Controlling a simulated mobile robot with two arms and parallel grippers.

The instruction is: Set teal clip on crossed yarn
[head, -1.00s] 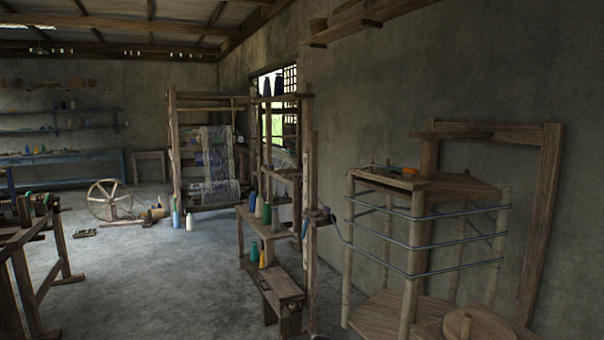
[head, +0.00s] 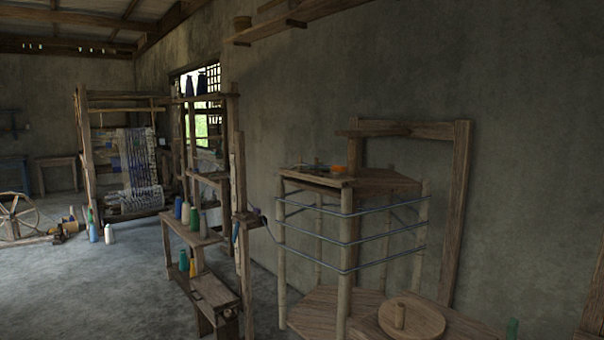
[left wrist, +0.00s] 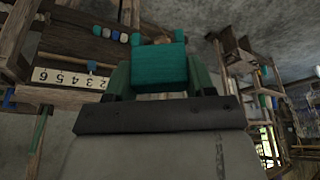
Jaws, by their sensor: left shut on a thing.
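My left gripper (left wrist: 160,78) shows in the left wrist view, shut on a teal block-shaped clip (left wrist: 160,71) between its dark green fingers. Neither gripper shows in the head view. Blue yarn (head: 383,235) runs in several level strands around the upright posts of a wooden frame (head: 345,262) in the head view. One strand leads left to a post on the neighbouring rack. I cannot make out the yarn's crossing at this distance.
A small top board (head: 316,178) on the frame carries an orange item (head: 339,168). A round wooden disc (head: 411,318) is in front. A rack with several spools (head: 195,222) stands left of the frame, and a loom (head: 128,165) is farther back. The floor (head: 95,285) at front left is clear.

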